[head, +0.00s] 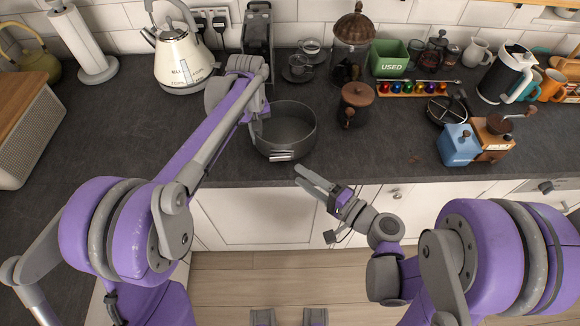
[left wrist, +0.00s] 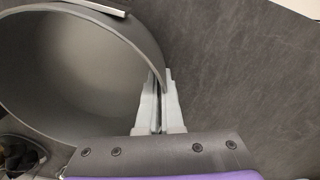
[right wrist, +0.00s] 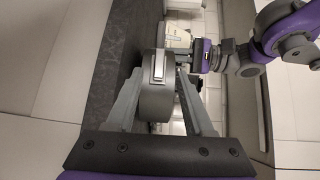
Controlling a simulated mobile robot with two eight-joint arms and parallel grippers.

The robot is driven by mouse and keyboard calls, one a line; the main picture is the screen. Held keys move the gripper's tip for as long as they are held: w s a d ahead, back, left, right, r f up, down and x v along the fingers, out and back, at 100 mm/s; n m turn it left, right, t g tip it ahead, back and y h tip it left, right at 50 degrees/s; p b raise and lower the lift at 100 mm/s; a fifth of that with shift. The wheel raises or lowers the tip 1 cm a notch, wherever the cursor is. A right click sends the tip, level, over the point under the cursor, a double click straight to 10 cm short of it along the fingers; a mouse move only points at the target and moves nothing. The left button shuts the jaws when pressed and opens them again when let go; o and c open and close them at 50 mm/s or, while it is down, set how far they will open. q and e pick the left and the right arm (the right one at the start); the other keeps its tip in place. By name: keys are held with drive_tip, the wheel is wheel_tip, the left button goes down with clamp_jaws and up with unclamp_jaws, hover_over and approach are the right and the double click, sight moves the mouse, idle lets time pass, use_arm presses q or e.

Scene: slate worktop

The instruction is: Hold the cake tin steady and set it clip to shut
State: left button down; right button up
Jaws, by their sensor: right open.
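The cake tin (head: 301,148) is a round, dark grey, open-topped tin near the worktop's front edge. Its pale metal clip (head: 281,156) is on the wall facing me; I cannot tell how far its lever stands out. The clip also shows in the right wrist view (right wrist: 158,68) and at the top of the left wrist view (left wrist: 95,6). My left gripper (left wrist: 158,76) is shut on the tin's wall, one finger inside and one outside. My right gripper (head: 298,175) is open and empty, in front of the tin and apart from it, its fingers pointing toward the clip side.
A dark canister with a wooden lid (head: 357,105) stands right of the tin. A cream kettle (head: 182,60) and cups (head: 297,68) stand behind. A blue box (head: 460,146) and a grinder (head: 493,130) stand to the right.

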drive_tip(key=shift+s+d+r, duration=0.1)
drive_tip(key=shift+s+d, duration=0.4)
drive_tip(key=shift+s, duration=0.05)
drive_tip(key=shift+w+a, duration=0.15)
drive_tip(key=c, duration=0.4)
drive_tip(key=a+r, duration=0.1)
drive_tip(key=w+a+m+t+h, duration=0.1)
drive_tip(key=a, duration=0.1)
drive_tip(key=w+a+r+m+t+h, duration=0.1)
drive_tip(key=shift+w+a+r, duration=0.15)
drive_tip(key=shift+a+r, duration=0.15)
clamp_jaws()
drive_tip(key=m+h, duration=0.6)
drive_tip(key=h, duration=0.4)
approach(273, 160)
drive_tip(key=x, duration=0.6)
drive_tip(key=shift+w+f, duration=0.15)
drive_tip(key=shift+w, duration=0.1)
